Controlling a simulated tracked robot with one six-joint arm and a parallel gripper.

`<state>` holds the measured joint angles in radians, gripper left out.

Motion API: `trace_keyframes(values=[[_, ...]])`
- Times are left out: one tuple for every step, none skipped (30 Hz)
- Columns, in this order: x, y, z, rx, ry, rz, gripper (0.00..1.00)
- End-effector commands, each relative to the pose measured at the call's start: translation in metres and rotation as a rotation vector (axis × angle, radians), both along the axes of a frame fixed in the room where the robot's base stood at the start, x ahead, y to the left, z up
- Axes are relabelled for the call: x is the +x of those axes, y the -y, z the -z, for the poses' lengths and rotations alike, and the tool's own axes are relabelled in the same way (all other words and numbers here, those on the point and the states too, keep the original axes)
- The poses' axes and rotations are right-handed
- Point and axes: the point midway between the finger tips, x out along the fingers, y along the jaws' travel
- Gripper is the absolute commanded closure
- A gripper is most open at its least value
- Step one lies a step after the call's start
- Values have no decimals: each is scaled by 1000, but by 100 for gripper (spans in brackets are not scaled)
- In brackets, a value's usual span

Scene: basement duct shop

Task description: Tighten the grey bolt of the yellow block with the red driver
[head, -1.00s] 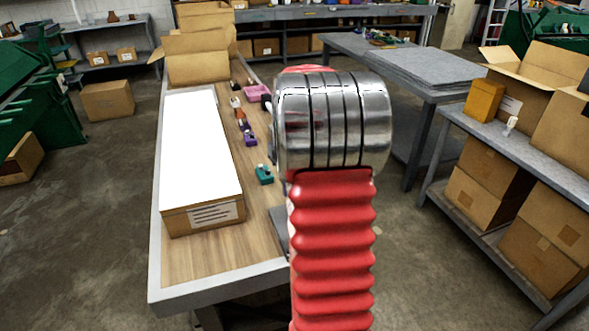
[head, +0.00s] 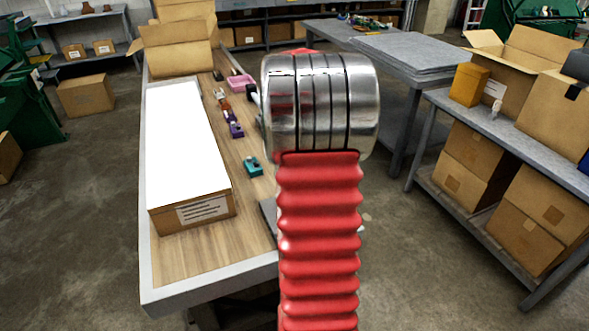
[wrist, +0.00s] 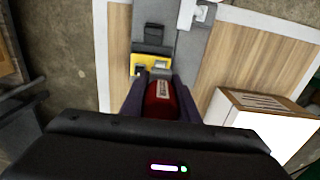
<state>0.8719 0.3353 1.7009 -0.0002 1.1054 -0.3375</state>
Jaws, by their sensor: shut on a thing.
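In the wrist view my gripper (wrist: 160,100) is shut on the red driver (wrist: 162,92), whose red handle with a pale label sits between the dark jaws. The yellow block (wrist: 146,62) lies just beyond the driver on a grey surface. Small grey and dark parts show on the block, but I cannot tell which is the grey bolt. The driver's tip is not clear, so I cannot tell whether it touches the block. In the head view my arm hides the gripper, the driver and the block.
The wooden bench (head: 235,258) has a pale edge. A white-topped carton (head: 192,208) takes up its left side. A teal item (head: 253,167), a purple item (head: 235,130) and a pink tray (head: 241,82) lie along the middle. A shelf with cartons (head: 497,142) stands to the right.

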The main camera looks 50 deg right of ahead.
Motion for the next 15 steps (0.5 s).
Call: trace_keyframes(values=[[0, 0, 4, 1, -1, 0, 94], [0, 0, 6, 1, -1, 0, 94], [0, 0, 9, 1, 0, 0, 94], [-1, 0, 11, 2, -1, 0, 94], [-1, 0, 13, 2, -1, 1, 94], [0, 0, 16, 2, -1, 1, 94], [0, 0, 18, 1, -1, 1, 94], [0, 0, 20, 1, -1, 1, 94], [0, 0, 23, 1, -1, 1, 94], [0, 0, 25, 1, -1, 1, 94], [0, 0, 27, 1, -1, 1, 94], [-1, 0, 29, 1, -1, 1, 94], [-1, 0, 31, 0, 0, 1, 94], [-1, 0, 33, 0, 0, 1, 94], [-1, 0, 35, 0, 0, 1, 94]])
